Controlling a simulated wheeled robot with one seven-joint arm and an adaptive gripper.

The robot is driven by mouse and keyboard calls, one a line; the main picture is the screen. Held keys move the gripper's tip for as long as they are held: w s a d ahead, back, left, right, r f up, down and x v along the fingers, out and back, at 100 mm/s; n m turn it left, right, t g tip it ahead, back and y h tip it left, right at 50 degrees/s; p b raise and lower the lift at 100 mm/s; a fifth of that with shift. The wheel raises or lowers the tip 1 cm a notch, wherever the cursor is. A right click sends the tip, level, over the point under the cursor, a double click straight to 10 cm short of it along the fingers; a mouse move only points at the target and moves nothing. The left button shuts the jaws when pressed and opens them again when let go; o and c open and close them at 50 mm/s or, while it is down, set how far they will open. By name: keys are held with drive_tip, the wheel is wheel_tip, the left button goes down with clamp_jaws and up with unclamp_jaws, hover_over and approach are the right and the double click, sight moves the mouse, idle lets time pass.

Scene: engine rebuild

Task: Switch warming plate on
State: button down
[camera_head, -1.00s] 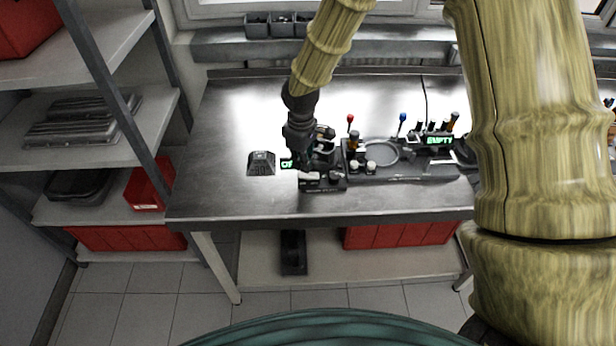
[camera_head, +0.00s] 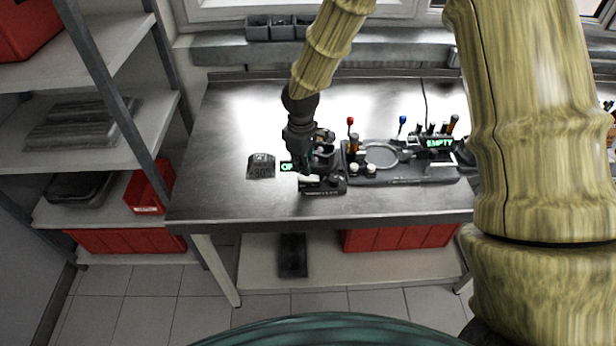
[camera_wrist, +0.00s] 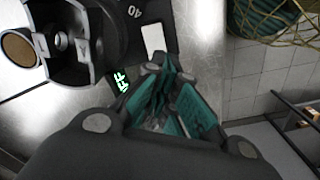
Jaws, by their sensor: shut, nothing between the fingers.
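The warming plate appears to be the dark unit (camera_head: 325,190) near the front edge of the bench, with pale parts on its front. A green-lit sign (camera_head: 287,167) beside it is partly hidden by my gripper; in the wrist view the sign (camera_wrist: 122,82) seems to read OFF. The wrist view also shows a white switch-like block (camera_wrist: 154,38) on the unit, and a dark part marked 40 (camera_wrist: 133,12). My gripper (camera_head: 307,172) is shut and empty, pointing down at the unit's left front. In the wrist view its fingertips (camera_wrist: 157,66) are close to the white block; contact cannot be told.
A dark block marked 80 (camera_head: 261,168) stands left of the unit. A dark tray (camera_head: 400,180) with a ring, tools and an EMPTY sign (camera_head: 439,143) lies to the right. The bench's left side (camera_head: 215,140) is clear. A shelf rack (camera_head: 110,150) stands further left.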

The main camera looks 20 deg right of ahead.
sight(302, 177)
drive_tip(key=shift+f+b, duration=0.6)
drive_tip(key=shift+f, duration=0.75)
idle(1.5)
drive_tip(key=shift+r, duration=0.15)
drive_tip(key=shift+r+p, duration=2.7)
drive_tip(key=shift+r, duration=0.7)
